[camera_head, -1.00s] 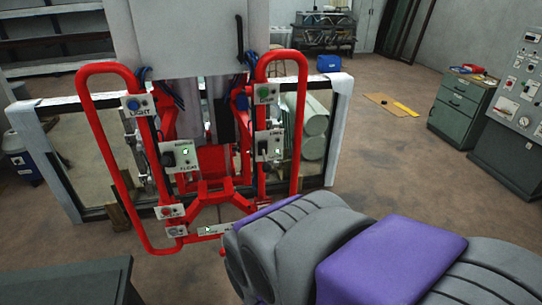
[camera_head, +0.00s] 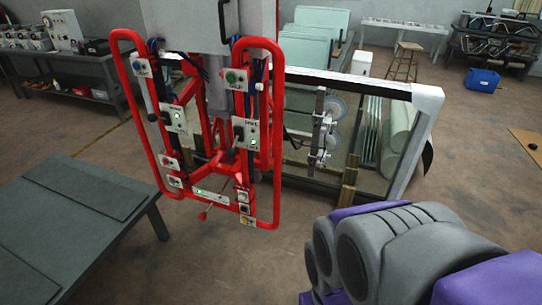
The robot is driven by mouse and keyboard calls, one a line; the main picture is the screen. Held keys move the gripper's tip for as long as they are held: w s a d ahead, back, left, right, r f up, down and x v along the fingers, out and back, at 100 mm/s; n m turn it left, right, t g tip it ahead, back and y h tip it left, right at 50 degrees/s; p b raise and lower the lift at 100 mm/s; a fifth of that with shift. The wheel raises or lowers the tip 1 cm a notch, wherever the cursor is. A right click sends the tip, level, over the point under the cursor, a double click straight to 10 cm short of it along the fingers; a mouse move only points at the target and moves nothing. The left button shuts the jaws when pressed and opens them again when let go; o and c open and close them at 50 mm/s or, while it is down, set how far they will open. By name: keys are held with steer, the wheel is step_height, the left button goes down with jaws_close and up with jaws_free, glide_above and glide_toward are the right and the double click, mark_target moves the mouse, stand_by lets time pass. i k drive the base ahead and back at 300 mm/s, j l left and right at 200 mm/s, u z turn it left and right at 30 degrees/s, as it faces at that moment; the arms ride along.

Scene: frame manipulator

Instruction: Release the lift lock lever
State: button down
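The red tubular frame manipulator (camera_head: 268,150) stands left of centre and is seen at an angle. A black handle (camera_head: 222,18) is on its grey upper housing at the top edge of the picture. Control plates with black levers sit on its uprights, one on the left (camera_head: 172,118) and one on the right (camera_head: 243,133). A thin rod with a red tip (camera_head: 203,215) sticks out low at the front. I cannot tell which of these is the lift lock lever; the labels are too small to read. My grey and purple arm fills the lower right, apart from the manipulator. My gripper is not visible.
A dark table (camera_head: 85,205) stands close at the left. A large window frame (camera_head: 425,100) stands behind the manipulator and extends right. Glass panels, a stool (camera_head: 405,62) and a blue box (camera_head: 482,80) are at the back. The floor in front of the manipulator is clear.

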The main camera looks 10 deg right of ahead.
mark_target(231, 152)
steer(key=k+l, duration=0.1)
steer(key=l, duration=0.3)
steer(key=k+l+u, duration=0.15)
steer(key=l, duration=0.2)
steer(key=k+l, duration=0.1)
steer(key=l, duration=0.3)
